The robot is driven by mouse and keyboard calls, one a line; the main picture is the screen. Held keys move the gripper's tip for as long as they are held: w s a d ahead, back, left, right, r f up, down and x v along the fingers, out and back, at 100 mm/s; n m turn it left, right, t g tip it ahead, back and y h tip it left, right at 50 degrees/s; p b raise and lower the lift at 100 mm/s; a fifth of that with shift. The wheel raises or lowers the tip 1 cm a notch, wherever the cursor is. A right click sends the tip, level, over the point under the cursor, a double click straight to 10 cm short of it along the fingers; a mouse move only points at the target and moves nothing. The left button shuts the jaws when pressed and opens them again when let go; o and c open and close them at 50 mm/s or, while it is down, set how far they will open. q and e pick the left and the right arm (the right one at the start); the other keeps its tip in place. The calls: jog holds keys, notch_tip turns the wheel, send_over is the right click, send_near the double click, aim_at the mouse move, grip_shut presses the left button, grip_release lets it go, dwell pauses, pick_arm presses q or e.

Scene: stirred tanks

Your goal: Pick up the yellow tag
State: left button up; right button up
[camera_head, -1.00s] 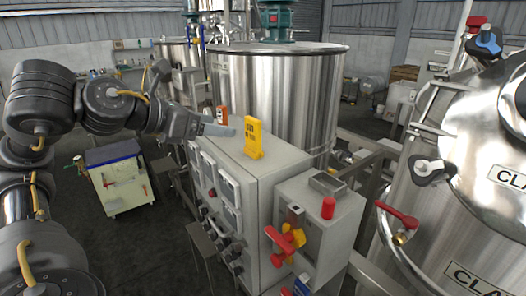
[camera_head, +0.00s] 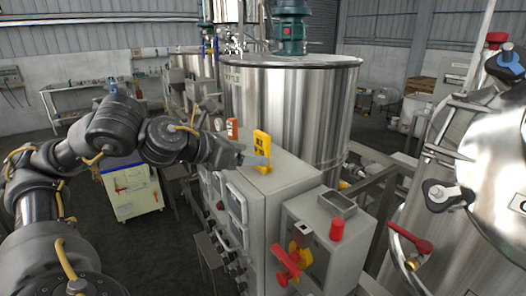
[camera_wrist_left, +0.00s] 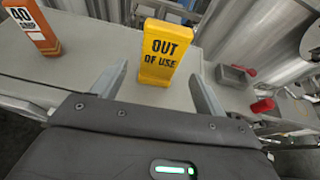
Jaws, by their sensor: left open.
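The yellow tag (camera_head: 262,150) stands upright on top of the grey control cabinet (camera_head: 291,182). In the left wrist view the yellow tag (camera_wrist_left: 161,52) reads "OUT OF USE" and stands ahead, between the lines of the two fingers. My left gripper (camera_head: 262,161) is open, close to the tag at its left side in the head view. In the wrist view the fingers of my left gripper (camera_wrist_left: 160,82) are spread on either side of the tag's lower part, with gaps visible. Nothing is held. My right gripper is not in view.
An orange tag (camera_head: 232,128) marked "40 AMP" stands on the cabinet top to the left, also in the wrist view (camera_wrist_left: 33,28). A steel tank (camera_head: 290,105) rises behind the cabinet. A lower box with a red button (camera_head: 337,229) and red-yellow switch (camera_head: 290,260) is at front right.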

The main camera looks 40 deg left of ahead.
aim_at(259, 153)
pick_arm(q)
jog(key=shift+w+d+p, duration=0.15)
jog(key=shift+w+p, duration=0.2)
jog(key=shift+p, duration=0.1)
jog(key=p+x, duration=0.1)
jog(key=x, duration=0.3)
jog(key=shift+w+f, duration=0.15)
jog(key=shift+w, duration=0.15)
jog(key=shift+s, duration=0.15)
jog(key=shift+c, duration=0.3)
jog(key=c, duration=1)
jog(key=shift+c, duration=0.2)
